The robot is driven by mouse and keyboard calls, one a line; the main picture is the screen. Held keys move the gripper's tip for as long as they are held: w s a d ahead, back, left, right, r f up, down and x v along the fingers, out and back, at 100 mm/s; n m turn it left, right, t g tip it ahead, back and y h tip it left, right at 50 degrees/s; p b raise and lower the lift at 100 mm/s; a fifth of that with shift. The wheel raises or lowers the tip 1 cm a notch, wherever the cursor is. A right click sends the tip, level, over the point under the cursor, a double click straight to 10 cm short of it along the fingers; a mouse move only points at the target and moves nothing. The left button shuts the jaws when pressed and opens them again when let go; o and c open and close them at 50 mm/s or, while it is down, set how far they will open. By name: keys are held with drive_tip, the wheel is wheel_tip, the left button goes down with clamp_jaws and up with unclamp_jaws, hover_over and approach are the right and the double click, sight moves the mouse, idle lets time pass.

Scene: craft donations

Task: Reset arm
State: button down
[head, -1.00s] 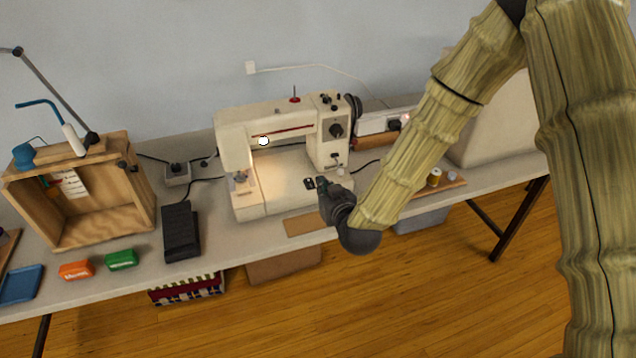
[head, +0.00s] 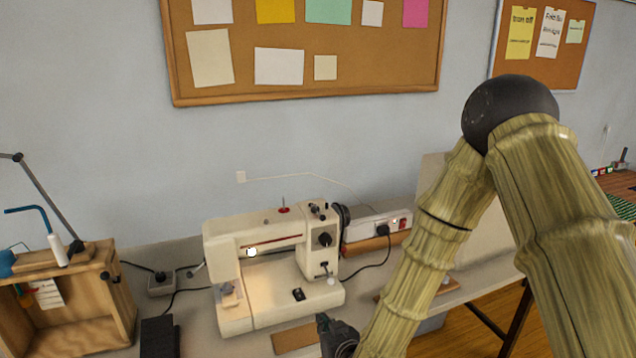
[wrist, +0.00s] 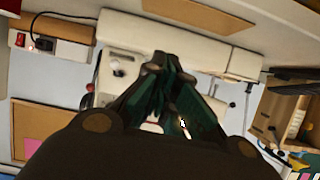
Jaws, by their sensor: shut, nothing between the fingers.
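My gripper (head: 328,325) is at the lower middle of the head view, in front of the sewing machine's right end and partly cut off by the bottom edge. In the wrist view my gripper (wrist: 160,62) points at the sewing machine, its dark green fingers together with nothing between them. The white sewing machine (head: 265,230) stands on the table with its lamp lit. It also shows in the wrist view (wrist: 120,72), partly hidden behind the fingers. My arm runs down the right side of the head view, bent at a dark round elbow.
A wooden box (head: 75,320) stands at the left with a lamp arm beside it. A black pedal (head: 158,338) lies near it. A power strip (head: 378,227) with a plugged-in cord is behind the machine's right end. A cork board (head: 305,50) hangs above.

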drive_tip(key=s+d+f+m+g+h, duration=0.1)
drive_tip(key=s+d+f+g, duration=0.3)
drive_tip(key=s+f, duration=0.45)
drive_tip(key=s+d+f+m+g+h, duration=0.1)
drive_tip(key=s+d+f+g, duration=0.1)
drive_tip(key=s+d+f, duration=0.6)
drive_tip(key=s+d+f+m+g+h, duration=0.1)
drive_tip(key=s+d+f+g, duration=0.2)
drive_tip(key=s, duration=0.7)
drive_tip(key=s+d+f+m+g+h, duration=0.1)
drive_tip(key=s+d+f+g, duration=0.2)
drive_tip(key=s+d+f, duration=0.3)
drive_tip(key=s+f, duration=0.1)
drive_tip(key=s, duration=0.4)
drive_tip(key=shift+s+d+h, duration=0.15)
drive_tip(key=shift+s+h, duration=0.1)
drive_tip(key=shift+h, duration=0.15)
